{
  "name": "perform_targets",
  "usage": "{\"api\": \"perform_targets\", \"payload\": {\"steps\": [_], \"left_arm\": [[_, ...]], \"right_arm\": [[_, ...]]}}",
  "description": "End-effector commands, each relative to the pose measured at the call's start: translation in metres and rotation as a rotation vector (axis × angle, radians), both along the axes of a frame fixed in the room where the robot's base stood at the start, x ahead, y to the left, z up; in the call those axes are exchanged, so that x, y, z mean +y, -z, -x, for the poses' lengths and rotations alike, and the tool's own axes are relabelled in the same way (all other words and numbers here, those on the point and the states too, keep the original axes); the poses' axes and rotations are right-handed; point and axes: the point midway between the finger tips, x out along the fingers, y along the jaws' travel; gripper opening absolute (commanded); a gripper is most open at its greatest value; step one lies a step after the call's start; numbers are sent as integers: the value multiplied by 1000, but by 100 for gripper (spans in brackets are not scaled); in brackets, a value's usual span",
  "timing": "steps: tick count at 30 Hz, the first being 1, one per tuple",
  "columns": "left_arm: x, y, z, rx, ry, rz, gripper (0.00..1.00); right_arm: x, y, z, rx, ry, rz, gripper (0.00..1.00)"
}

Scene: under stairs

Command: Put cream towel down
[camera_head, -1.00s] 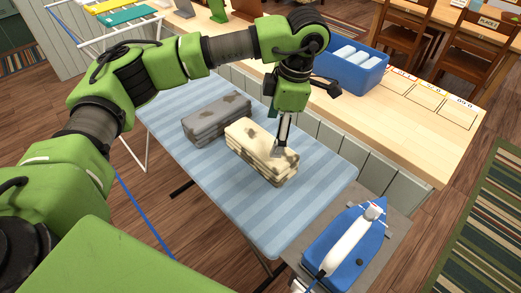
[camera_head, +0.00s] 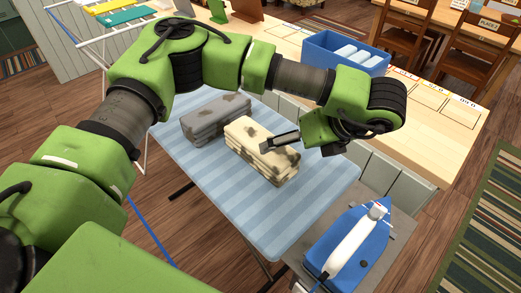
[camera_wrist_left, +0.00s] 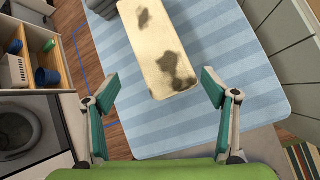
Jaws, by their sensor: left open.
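The cream towel (camera_head: 254,139), folded and marked with dark stains, lies on the blue striped ironing board (camera_head: 231,201). It also shows in the left wrist view (camera_wrist_left: 164,25), with the board (camera_wrist_left: 243,65) beneath it. My left gripper (camera_head: 271,146) is at the towel's right side in the head view, its arm reaching in from the left. In the left wrist view my left gripper (camera_wrist_left: 157,88) is open, its fingers spread apart with the towel's near end ahead between them. Nothing is held in it. My right gripper is not in view.
A folded grey towel (camera_head: 216,118) lies on the board left of the cream one. A blue and white iron (camera_head: 353,240) stands at the board's right end. A blue bin (camera_head: 346,53) with white rolls sits on the wooden counter (camera_head: 440,112) behind. The board's front is clear.

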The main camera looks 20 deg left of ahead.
Motion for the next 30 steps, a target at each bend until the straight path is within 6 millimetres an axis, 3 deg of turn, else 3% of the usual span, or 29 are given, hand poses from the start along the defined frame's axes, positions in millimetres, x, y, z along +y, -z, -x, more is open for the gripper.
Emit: {"api": "perform_targets", "payload": {"steps": [9, 14, 24, 30], "left_arm": [[-3, -1, 1, -312, -278, 2, 78], [4, 6, -1, -342, -310, 4, 78], [44, 51, -17, -339, -310, 6, 78], [54, 60, -22, -343, -308, 5, 78]], "right_arm": [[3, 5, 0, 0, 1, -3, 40], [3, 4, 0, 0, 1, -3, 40], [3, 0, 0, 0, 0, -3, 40], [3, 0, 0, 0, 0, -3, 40]]}}
